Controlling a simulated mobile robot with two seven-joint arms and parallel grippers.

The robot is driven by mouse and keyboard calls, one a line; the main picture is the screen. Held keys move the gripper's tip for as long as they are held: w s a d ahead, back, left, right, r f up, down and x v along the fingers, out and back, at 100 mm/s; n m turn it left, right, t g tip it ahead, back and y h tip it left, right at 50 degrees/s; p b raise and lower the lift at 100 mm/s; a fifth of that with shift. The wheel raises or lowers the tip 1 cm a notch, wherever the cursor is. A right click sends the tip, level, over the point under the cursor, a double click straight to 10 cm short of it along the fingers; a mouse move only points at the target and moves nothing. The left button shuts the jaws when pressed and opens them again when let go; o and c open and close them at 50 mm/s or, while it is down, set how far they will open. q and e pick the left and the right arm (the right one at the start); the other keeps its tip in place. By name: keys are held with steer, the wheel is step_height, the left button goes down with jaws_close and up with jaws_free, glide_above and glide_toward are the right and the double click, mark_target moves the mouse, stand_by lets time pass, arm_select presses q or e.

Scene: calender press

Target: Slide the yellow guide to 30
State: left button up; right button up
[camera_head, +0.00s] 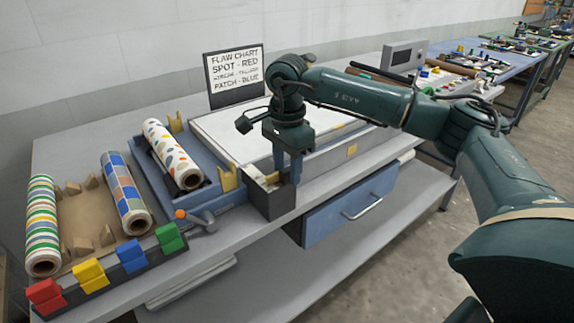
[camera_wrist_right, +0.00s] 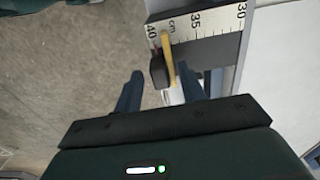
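The yellow guide (camera_wrist_right: 168,55) is a thin upright strip with a dark knob (camera_wrist_right: 159,72) at its near end. In the right wrist view it stands across a white centimetre scale (camera_wrist_right: 212,22), between the 40 and 35 marks and nearer 40. My right gripper (camera_wrist_right: 160,88) is open, its two fingers apart on either side of the knob, with a gap showing on both sides. In the head view my right gripper (camera_head: 288,175) points down at the front end of the measuring rail, and a small yellow part (camera_head: 271,179) shows beside it. My left gripper is out of view.
A blue tray with a dotted roll (camera_head: 172,152) stands left of the rail. Two more rolls and a rack of coloured blocks (camera_head: 88,275) are at the far left. A flaw chart (camera_head: 235,75) stands behind. A blue drawer (camera_head: 350,208) is below the tabletop.

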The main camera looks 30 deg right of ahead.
steer(key=shift+c, duration=0.3)
jaws_close()
